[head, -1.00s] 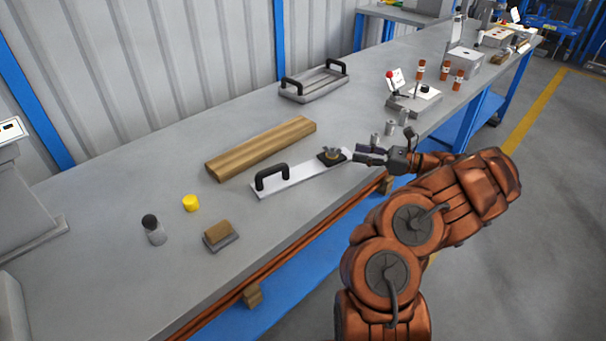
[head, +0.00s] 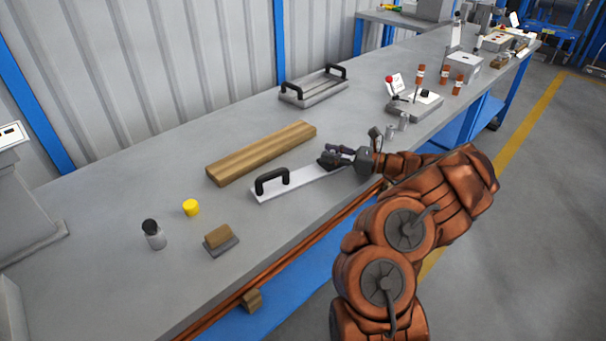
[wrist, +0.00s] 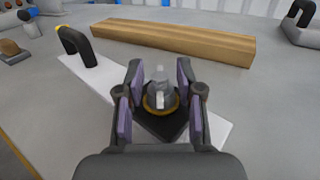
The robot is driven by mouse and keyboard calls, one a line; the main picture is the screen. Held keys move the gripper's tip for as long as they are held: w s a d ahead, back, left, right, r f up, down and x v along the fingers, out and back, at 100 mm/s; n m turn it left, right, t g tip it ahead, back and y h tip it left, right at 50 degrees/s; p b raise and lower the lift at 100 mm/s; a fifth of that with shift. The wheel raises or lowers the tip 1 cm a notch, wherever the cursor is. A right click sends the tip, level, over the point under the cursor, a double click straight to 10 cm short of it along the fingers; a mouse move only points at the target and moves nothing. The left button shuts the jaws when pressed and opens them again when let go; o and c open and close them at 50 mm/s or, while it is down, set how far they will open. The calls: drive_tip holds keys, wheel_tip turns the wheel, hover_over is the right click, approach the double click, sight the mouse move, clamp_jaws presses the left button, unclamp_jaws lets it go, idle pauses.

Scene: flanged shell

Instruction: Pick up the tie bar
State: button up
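The tie bar, as I take it, is the long flat silver bar (head: 308,180) lying on the bench. It also shows in the wrist view (wrist: 92,75). A black handle (head: 271,180) stands at its left end, also in the wrist view (wrist: 77,45). Near its other end, a grey knob with a brass-coloured ring (wrist: 160,97) sits on a black square pad (wrist: 158,125). My gripper (wrist: 157,88) is open, with its fingers on either side of the knob and gaps showing. In the head view my gripper (head: 335,155) hides the knob.
A wooden beam (head: 262,153) lies just behind the bar. A yellow cap (head: 191,207), a grey cylinder with a dark top (head: 154,235) and a wooden-backed block (head: 220,240) stand at the left front. Small metal cylinders (head: 391,131) are to the right. A tray with handles (head: 314,88) is behind.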

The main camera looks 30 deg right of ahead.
drive_tip(key=shift+x, duration=1.1)
drive_tip(key=shift+c, duration=0.2)
clamp_jaws()
drive_tip(key=shift+r, duration=0.1)
